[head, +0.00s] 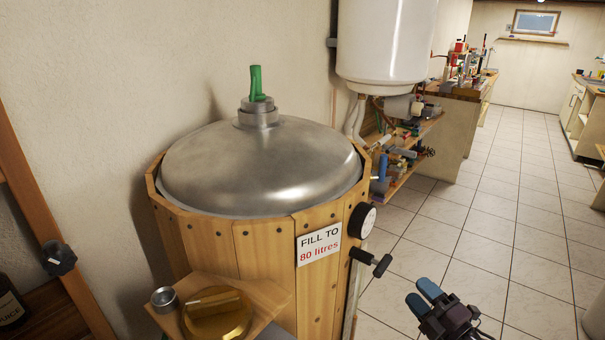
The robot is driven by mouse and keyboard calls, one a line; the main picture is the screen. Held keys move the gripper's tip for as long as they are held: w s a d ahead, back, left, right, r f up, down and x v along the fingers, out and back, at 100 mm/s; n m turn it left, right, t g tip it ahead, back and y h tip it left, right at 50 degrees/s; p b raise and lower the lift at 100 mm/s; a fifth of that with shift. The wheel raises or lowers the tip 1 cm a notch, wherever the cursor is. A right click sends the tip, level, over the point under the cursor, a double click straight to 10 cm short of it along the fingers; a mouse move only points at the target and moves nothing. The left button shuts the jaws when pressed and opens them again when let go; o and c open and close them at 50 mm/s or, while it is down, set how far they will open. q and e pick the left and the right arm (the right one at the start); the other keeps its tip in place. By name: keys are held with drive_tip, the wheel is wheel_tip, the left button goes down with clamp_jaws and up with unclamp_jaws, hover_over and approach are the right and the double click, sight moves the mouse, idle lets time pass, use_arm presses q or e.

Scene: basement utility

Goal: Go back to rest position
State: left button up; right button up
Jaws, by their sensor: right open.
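My right gripper (423,297) shows at the bottom right of the head view, with two blue fingertips pointing up and left. It is open and I see nothing between its fingers. It appears over the tiled floor, to the right of a wooden barrel-like vat (210,248) and apart from it in the picture. My left gripper is not in view.
The vat has a domed metal lid (265,165), a dial (362,220), a black-handled tap (370,263) and a gold knob (217,314). A white tank (387,40) hangs behind, above cluttered shelves (410,165). Tiled floor (500,220) is clear to the right.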

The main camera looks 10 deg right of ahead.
drive_tip(key=s+a+f+m+g+h, duration=0.3)
drive_tip(key=s+f+m, duration=0.4)
drive_tip(key=s+m, duration=0.1)
drive_tip(key=s+a+f+m+g+h, duration=0.3)
drive_tip(key=s+f+m, duration=0.5)
drive_tip(key=m, duration=0.3)
drive_tip(key=shift+s+a+f+m+g+h, duration=0.3)
drive_tip(key=shift+s+a+g+h, duration=0.1)
drive_tip(key=shift+s+g, duration=0.3)
